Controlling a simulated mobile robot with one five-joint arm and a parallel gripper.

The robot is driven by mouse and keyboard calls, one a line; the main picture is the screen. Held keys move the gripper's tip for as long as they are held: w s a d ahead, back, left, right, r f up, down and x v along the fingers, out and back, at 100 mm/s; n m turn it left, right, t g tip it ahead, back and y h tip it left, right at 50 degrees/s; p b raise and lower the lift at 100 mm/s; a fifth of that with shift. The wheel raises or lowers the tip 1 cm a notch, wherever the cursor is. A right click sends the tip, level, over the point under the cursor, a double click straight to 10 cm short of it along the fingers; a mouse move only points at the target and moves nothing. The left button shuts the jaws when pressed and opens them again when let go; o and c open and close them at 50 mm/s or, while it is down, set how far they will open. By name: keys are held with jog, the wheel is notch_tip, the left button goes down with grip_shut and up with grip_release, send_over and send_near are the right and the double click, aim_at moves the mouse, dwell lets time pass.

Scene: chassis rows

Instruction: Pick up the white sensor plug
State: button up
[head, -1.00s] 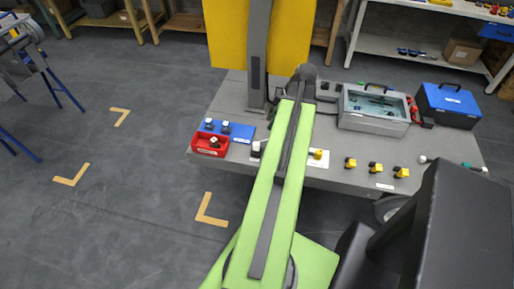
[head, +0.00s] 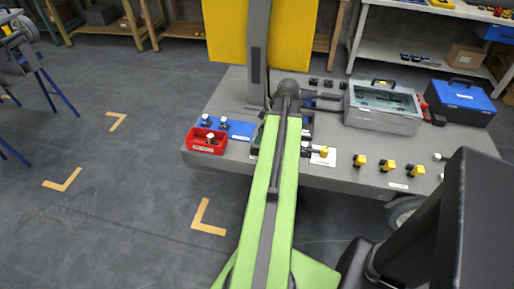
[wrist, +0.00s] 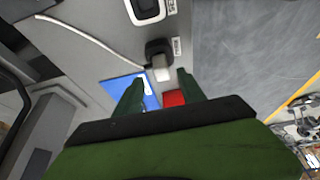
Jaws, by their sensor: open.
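In the wrist view, a sensor plug with a black body and a white end (wrist: 161,68) is on the grey surface, just beyond my fingertips and roughly between them. A white label is beside it. My gripper (wrist: 160,84) is open, with one dark green finger on each side and nothing held. I cannot tell how much height separates the fingers from the plug. In the head view my arm hides this plug and most of the gripper.
A blue tray (head: 240,131) and red bin (head: 194,145), both with small black-and-white plugs, stand at the bench's left. Several yellow plugs (head: 388,166) line its front right. A clear-lidded case (head: 383,122) and blue box (head: 462,105) stand behind. A yellow panel and post rise at the back.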

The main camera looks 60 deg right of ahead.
jog(key=b+x, duration=0.2)
jog(key=x, duration=0.2)
jog(key=shift+a+f+b, duration=0.1)
jog(key=shift+f+b, duration=0.05)
jog(key=shift+b, duration=0.25)
grip_shut()
